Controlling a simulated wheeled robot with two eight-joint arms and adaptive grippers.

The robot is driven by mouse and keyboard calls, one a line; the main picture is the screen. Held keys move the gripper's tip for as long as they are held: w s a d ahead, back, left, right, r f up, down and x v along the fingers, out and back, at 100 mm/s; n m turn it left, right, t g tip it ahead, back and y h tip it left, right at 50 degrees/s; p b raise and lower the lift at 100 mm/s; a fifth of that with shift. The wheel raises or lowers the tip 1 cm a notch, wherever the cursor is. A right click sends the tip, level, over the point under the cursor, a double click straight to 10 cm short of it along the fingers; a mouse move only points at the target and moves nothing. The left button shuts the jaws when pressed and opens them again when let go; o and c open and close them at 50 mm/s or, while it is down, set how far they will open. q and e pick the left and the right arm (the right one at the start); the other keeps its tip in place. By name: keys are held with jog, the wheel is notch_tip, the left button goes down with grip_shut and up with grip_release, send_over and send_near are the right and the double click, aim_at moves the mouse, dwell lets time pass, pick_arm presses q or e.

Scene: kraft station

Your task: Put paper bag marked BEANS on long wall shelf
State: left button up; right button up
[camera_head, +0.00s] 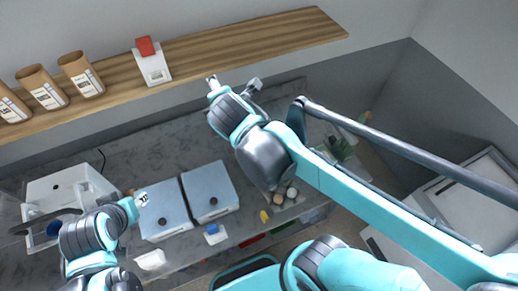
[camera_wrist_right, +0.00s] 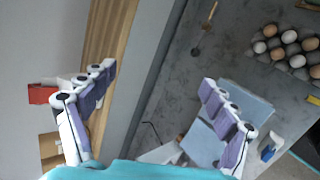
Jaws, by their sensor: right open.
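The long wall shelf (camera_head: 220,48) is a wooden board along the back wall. Three brown paper bags, the left one (camera_head: 12,106), the middle one (camera_head: 42,87) and the right one (camera_head: 81,74), stand on its left part. Their labels are too small to read, so I cannot tell which is marked BEANS. My right gripper (camera_head: 234,83) is open and empty just below and in front of the shelf. In the right wrist view its fingers (camera_wrist_right: 157,79) are spread, with wall and counter behind. My left gripper (camera_head: 140,199) is low at the left over the counter; its jaws are unclear.
A white container with a red top (camera_head: 151,63) stands on the shelf right of the bags. The shelf's right part is clear. Two blue-grey lidded boxes (camera_head: 210,188) and a white appliance (camera_head: 65,190) stand on the grey counter (camera_head: 150,150). Eggs in a carton (camera_wrist_right: 286,46) lie at the right.

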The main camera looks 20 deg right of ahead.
jog(key=s+d+f+m+g, duration=0.1)
jog(key=s+d+f+m, duration=0.1)
jog(key=s+f+m, duration=0.2)
jog(key=s+d+f+m+g+y, duration=0.1)
jog(key=s+f+m, duration=0.4)
jog(key=s+m, duration=0.5)
jog(key=d+m+g, duration=0.1)
jog(key=d+m, duration=0.1)
jog(key=m, duration=0.3)
jog(key=shift+f, duration=0.25)
